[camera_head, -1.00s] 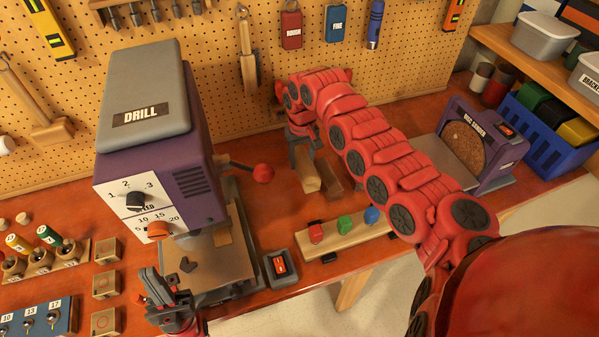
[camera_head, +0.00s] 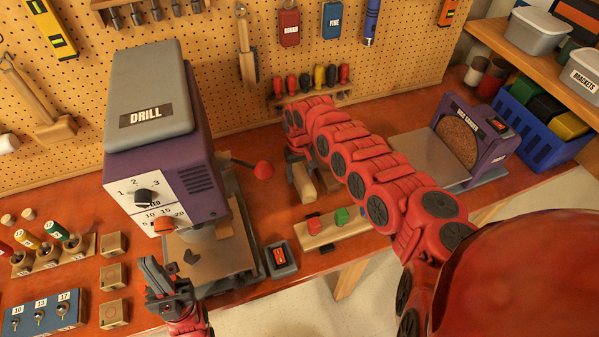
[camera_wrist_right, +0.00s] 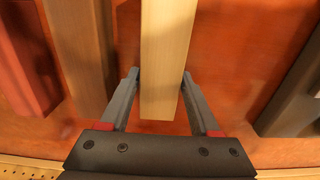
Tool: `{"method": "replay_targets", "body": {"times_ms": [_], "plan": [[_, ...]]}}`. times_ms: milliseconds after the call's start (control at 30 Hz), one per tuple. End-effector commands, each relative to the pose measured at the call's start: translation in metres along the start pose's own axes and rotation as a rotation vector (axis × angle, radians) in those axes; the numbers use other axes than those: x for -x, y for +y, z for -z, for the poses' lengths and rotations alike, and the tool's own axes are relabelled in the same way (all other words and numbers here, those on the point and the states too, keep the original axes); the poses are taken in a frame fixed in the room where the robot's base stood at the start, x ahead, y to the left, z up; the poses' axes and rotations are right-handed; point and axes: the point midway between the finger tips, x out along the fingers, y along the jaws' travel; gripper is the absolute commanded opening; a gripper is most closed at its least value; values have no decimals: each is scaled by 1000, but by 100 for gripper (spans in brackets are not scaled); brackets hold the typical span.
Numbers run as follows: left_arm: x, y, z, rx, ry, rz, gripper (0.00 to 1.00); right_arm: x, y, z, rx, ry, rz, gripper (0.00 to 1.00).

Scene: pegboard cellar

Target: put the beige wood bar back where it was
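The beige wood bar (camera_wrist_right: 167,60) lies between the two fingers of my right gripper (camera_wrist_right: 161,75) in the right wrist view. The fingertips sit close against its two long sides; any small gap is hard to make out. In the head view my right gripper (camera_head: 297,158) is low over the bench at the bar (camera_head: 302,182), beside a darker brown bar (camera_wrist_right: 80,50). Whether the beige bar rests on the bench is unclear. My left gripper (camera_head: 162,277) is empty and apart from the bars, in front of the drill; its finger opening is hard to judge.
A reddish bar (camera_wrist_right: 25,60) lies beyond the brown one. A dark object (camera_wrist_right: 292,95) is at the right. The drill (camera_head: 165,150) stands left, the disc sander (camera_head: 470,140) right. A board with coloured blocks (camera_head: 325,234) lies in front. The pegboard closes off the back.

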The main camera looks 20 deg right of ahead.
Motion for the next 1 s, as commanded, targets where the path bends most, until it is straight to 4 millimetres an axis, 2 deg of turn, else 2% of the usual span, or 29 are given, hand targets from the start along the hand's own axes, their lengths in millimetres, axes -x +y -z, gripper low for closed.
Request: {"method": "replay_targets", "body": {"times_ms": [33,100,367,500,667,900,1000], "plan": [[0,0,0,0,0,0,0,0,0,0,0,0,0,74],[0,0,0,0,0,0,0,0,0,0,0,0,0,85],[-1,0,0,0,0,0,0,1,0,0,0,0,0,85],[0,0,0,0,0,0,0,9,1,1,-2,1,0,85],[8,0,-1,0,0,0,0,36,3,2,-1,6,-4,85],[29,1,-5,0,0,0,0,89,1,2,-1,7,0,85],[34,2,-6,0,0,0,0,105,1,1,-1,3,-2,85]]}}
